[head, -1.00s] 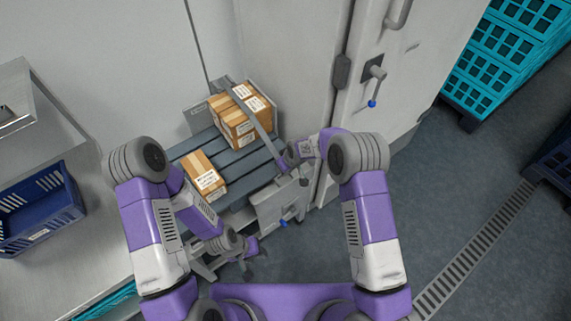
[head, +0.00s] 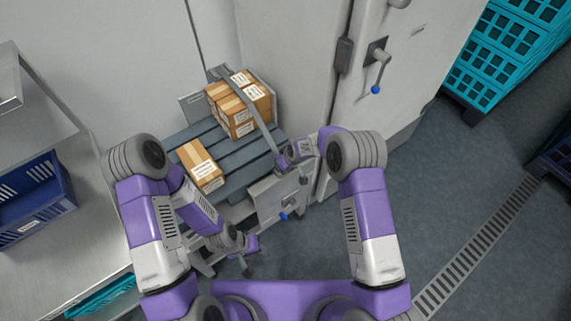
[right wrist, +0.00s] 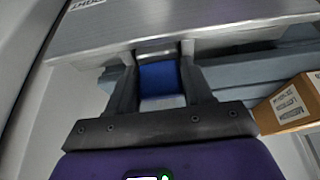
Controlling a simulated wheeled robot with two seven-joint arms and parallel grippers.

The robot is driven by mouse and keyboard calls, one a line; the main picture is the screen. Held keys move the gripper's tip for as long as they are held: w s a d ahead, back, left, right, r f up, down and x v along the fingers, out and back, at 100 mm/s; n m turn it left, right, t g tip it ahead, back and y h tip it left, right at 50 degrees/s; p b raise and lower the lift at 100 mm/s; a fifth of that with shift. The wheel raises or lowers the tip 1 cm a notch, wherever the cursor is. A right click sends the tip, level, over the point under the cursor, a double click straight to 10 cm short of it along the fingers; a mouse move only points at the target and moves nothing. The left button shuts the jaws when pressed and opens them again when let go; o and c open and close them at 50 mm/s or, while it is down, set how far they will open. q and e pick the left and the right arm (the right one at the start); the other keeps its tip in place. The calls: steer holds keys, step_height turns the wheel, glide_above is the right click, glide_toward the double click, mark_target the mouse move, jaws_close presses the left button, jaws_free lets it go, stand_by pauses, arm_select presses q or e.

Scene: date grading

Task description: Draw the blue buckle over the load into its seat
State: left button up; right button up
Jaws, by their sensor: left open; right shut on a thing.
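The blue buckle (right wrist: 160,76) sits between the two fingers of my right gripper (right wrist: 161,52) in the right wrist view, and the gripper is shut on it. In the head view that gripper (head: 284,163) is at the right side of the slatted load bed, and the buckle is hidden there. A grey strap (head: 247,106) runs over the stacked cartons (head: 228,113) down toward it. A single carton (head: 200,163) lies nearer on the slats (head: 238,162). My left gripper (head: 247,258) is open and empty, low in front of the bed. I cannot make out the seat.
A grey panel (head: 268,204) with a blue-tipped lever (head: 283,215) stands at the bed's near right side. A metal bench with a dark blue crate (head: 38,204) is at left. A white door with a blue-tipped handle (head: 377,74) is behind. Floor at right is clear.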

steer(key=shift+s+d+f+b, duration=0.15)
steer(key=shift+s+f+b, duration=0.2)
steer(key=shift+f, duration=0.2)
steer(key=o, duration=1.2)
steer(key=shift+a, duration=0.25)
steer(key=shift+r, duration=0.25)
steer(key=v, duration=0.2)
steer(key=p+v, duration=0.1)
steer(key=v, duration=0.2)
steer(key=w+p+v, duration=0.1)
steer(key=v, duration=0.2)
steer(key=shift+d+r, duration=0.1)
steer(key=shift+d, duration=0.15)
steer(key=s+d+f+m+g, duration=0.1)
steer(key=s+d+f+m, duration=0.2)
steer(key=s+f, duration=0.35)
steer(key=s+d+f+m+g, duration=0.1)
steer(key=s+d+f+m, duration=0.15)
steer(key=s, duration=0.65)
steer(key=s+m, duration=0.1)
steer(key=s, duration=0.3)
steer(key=s+d+m+y, duration=0.1)
steer(key=s+m, duration=0.1)
steer(key=s, duration=0.2)
steer(key=s+d+m+g, duration=0.1)
steer(key=s, duration=0.4)
steer(key=shift+f+m, duration=0.25)
steer(key=shift+f, duration=0.15)
